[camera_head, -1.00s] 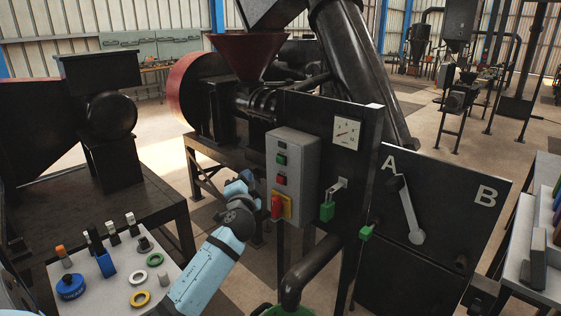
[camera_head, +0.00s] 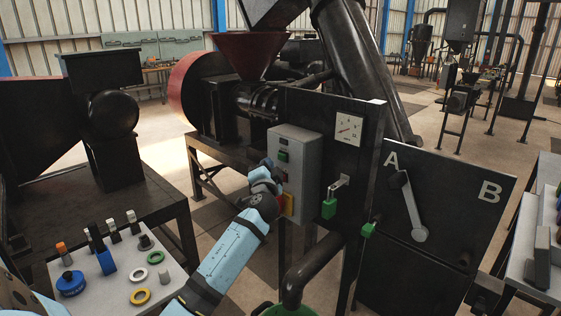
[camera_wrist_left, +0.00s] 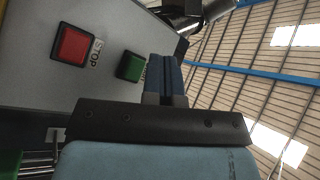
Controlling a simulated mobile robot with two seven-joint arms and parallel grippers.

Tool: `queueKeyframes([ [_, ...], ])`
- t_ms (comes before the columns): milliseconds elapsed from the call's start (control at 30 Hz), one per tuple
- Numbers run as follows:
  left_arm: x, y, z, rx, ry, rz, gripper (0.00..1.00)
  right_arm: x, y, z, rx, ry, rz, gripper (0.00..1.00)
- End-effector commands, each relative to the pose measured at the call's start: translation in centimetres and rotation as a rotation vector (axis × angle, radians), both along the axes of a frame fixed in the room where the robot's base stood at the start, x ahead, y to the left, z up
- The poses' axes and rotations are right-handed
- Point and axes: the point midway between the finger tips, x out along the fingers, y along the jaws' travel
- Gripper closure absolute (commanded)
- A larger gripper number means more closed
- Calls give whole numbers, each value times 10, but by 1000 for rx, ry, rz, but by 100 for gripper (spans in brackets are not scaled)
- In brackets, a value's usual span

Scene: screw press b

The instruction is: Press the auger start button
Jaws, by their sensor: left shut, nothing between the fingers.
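The grey control box (camera_head: 309,170) stands on the dark press panel. Its green button (camera_head: 284,156) shows just right of my left gripper (camera_head: 266,163), whose fingers are shut and empty in front of the box's left part. In the left wrist view, the green button (camera_wrist_left: 131,66) lies just left of the shut blue fingers (camera_wrist_left: 165,65); its label is partly hidden by them. The red button (camera_wrist_left: 72,45), marked STOP, is farther left. Contact between fingertips and box cannot be told. My right gripper is not in view.
A yellow plate (camera_head: 288,205) on the box is partly hidden by my left arm. A tray (camera_head: 118,268) with rings and small parts lies at lower left.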

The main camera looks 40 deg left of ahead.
Motion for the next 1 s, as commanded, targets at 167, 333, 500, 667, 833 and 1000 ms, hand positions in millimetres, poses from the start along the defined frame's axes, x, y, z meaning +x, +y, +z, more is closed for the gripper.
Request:
queueKeyframes([
  [167, 12, -1, -1, 0, 0, 0, 100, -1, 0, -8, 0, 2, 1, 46],
  [333, 16, -2, 0, 1, 1, -1, 100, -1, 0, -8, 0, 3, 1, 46],
  [500, 16, -2, 0, 1, 1, -1, 100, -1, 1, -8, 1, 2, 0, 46],
  [667, 15, -2, 0, 0, 1, 0, 100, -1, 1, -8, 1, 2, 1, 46],
  [833, 15, -2, 0, 0, 1, 0, 100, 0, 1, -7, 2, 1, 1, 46],
  [1000, 15, -2, 0, 0, 1, 0, 100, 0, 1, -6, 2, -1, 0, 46],
])
